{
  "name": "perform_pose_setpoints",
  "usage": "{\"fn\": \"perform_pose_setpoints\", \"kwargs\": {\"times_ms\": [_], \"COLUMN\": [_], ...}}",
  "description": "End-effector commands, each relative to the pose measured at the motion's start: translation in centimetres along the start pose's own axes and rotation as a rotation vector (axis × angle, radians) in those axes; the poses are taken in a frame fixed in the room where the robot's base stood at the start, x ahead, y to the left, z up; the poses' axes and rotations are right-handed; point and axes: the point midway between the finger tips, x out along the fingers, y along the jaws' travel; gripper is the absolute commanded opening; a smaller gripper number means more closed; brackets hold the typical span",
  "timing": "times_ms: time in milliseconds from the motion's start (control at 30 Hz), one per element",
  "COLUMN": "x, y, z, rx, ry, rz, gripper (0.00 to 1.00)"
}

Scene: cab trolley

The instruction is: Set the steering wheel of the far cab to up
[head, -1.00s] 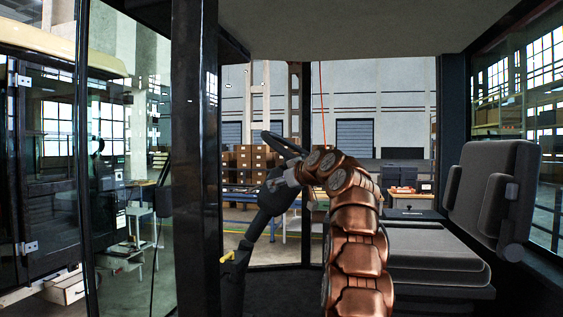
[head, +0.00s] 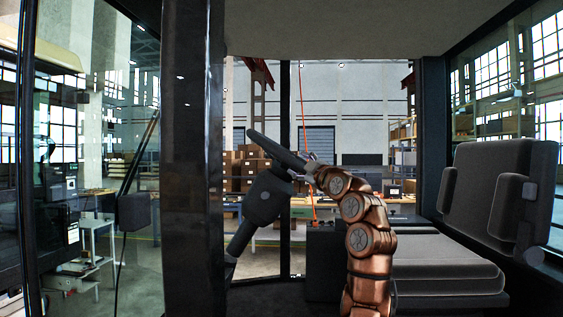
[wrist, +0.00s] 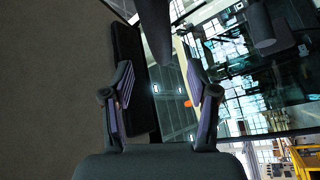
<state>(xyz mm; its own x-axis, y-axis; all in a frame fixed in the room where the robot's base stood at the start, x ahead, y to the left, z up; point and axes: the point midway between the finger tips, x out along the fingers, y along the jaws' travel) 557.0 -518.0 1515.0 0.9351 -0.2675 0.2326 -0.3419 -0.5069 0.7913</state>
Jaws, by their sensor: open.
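The dark steering wheel (head: 276,151) shows nearly edge-on in the head view, a slanting rim sloping down to the right. Its thick dark column (head: 258,213) leans up to the right from the cab floor. My gripper (head: 308,167) is at the right, lower end of the rim; whether it touches cannot be told there. In the wrist view my gripper (wrist: 163,82) is open, its two fingers apart. A dark bar, likely the wheel rim (wrist: 155,30), reaches in from the top toward the gap between them. Nothing shows gripped.
A black cab post (head: 193,150) stands left of the wheel. The padded seat (head: 440,262) and backrest (head: 497,188) are to the right of my arm. The cab roof (head: 330,30) is overhead. Shelves with boxes stand behind the rear glass.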

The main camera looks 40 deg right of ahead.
Motion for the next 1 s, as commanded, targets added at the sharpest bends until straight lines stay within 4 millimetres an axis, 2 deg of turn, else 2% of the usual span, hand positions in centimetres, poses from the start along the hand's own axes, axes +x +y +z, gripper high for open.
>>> {"fn": "perform_pose_setpoints", "kwargs": {"times_ms": [167, 600, 1000], "x": [1.2, 6.1, 7.6], "y": [0.1, 0.2, 0.1], "z": [-0.2, -0.2, 0.0], "rx": [-0.001, 0.001, -0.002], "ry": [0.002, 0.001, 0.0], "rz": [-0.002, 0.0, 0.002], "gripper": [0.59, 0.59, 0.59]}}
